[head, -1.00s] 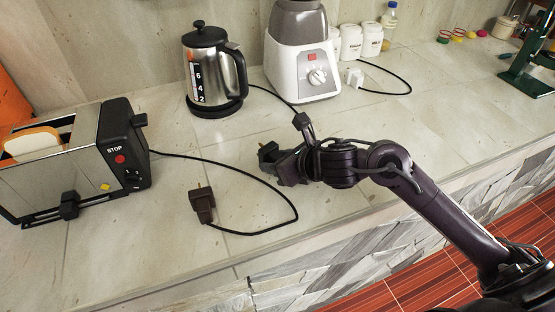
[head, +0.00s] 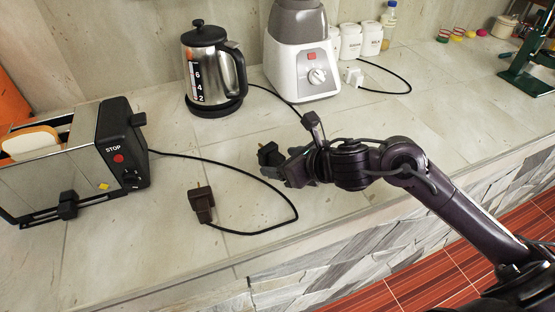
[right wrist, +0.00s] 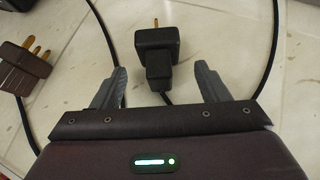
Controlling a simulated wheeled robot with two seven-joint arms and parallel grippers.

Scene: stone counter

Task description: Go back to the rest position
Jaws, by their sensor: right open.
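My right gripper (head: 276,170) is over the counter in the head view, its arm coming in from the right. It is open and empty. In the right wrist view the open fingers (right wrist: 160,84) stand on either side of a black plug (right wrist: 157,62), with gaps to both. The same black plug (head: 268,153) shows just beyond the fingertips in the head view. A dark brown plug (head: 202,205) with its cord lies on the counter left of the gripper; it also shows at the left of the right wrist view (right wrist: 24,66). My left gripper is not in view.
A toaster (head: 122,150) with bread stands at the left. A kettle (head: 212,72) and a blender (head: 303,75) stand behind the gripper. White jars (head: 350,41) and a white plug (head: 353,77) are farther back. The counter (head: 440,120) to the right is mostly clear.

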